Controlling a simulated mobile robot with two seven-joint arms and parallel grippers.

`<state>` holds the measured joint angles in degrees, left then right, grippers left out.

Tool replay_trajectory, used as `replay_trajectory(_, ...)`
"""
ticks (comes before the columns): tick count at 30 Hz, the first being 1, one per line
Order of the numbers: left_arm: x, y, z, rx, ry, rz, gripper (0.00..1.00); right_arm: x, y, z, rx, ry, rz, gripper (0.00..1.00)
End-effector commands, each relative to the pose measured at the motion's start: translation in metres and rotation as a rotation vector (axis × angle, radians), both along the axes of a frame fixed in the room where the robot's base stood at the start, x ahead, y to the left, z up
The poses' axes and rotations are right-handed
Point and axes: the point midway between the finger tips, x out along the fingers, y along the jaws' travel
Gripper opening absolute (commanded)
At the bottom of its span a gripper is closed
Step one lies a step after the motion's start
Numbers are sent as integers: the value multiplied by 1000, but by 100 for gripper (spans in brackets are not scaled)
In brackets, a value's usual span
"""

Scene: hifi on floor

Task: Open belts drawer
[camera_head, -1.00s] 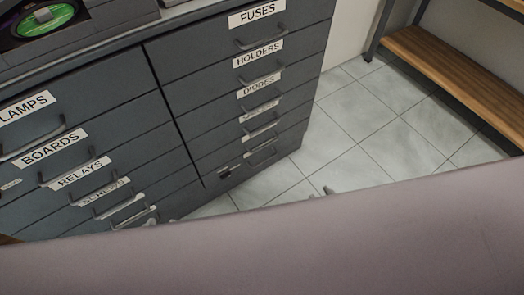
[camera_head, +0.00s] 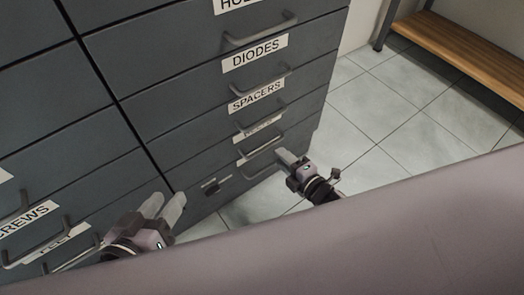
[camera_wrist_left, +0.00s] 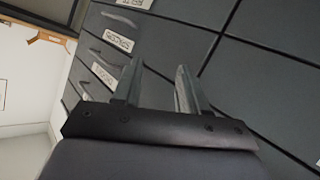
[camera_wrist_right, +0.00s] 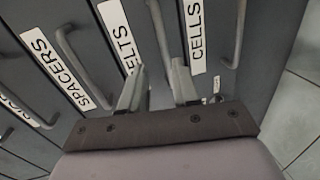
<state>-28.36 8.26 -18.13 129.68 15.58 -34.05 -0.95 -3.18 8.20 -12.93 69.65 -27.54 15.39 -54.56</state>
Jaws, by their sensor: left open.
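The belts drawer's label is partly covered by a fingertip in the right wrist view (camera_wrist_right: 116,22), reading "ELTS". Its bar handle (camera_wrist_right: 160,40) shows between the two fingers in that view. In the head view the belts drawer (camera_head: 262,128) sits below SPACERS and looks shut. My right gripper (camera_head: 285,158) is open, close to the cabinet front by the low right drawers; the right wrist view shows its fingers apart (camera_wrist_right: 158,85), with nothing gripped. I cannot tell whether they touch the handle. My left gripper (camera_head: 164,206) is open and empty before the cabinet, also in the left wrist view (camera_wrist_left: 158,75).
The CELLS drawer label (camera_wrist_right: 197,40) is directly beside the belts handle. SPACERS (camera_head: 256,95) and DIODES (camera_head: 254,54) drawers are above it. A wooden shelf unit (camera_head: 460,50) stands at the back right. Tiled floor (camera_head: 385,120) right of the cabinet is clear.

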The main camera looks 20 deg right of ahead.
Motion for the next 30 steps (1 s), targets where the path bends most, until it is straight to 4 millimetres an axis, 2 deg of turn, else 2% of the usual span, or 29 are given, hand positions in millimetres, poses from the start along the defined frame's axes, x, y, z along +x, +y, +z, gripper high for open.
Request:
replay_trajectory(1, 0, -2, -7, -5, -3, -5, 43, 3, 0, -9, -20, -11, 11, 31)
replay_trajectory(8, 1, -7, -7, -34, -5, -18, 43, 17, 6, -14, -47, -29, 28, 31)
replay_trajectory(11, 2, -12, -9, -60, -4, -27, 43, 30, 11, -17, -46, -30, 27, 31)
replay_trajectory(19, 0, -5, -11, -29, -57, -19, 43, 62, 22, -24, -44, -27, 26, 31)
replay_trajectory(24, 0, -2, -10, -10, -81, -13, 43, 70, 25, -25, -44, -25, 25, 31)
replay_trajectory(30, 1, -2, -9, -7, -85, -11, 43, 71, 26, -24, -44, -25, 25, 31)
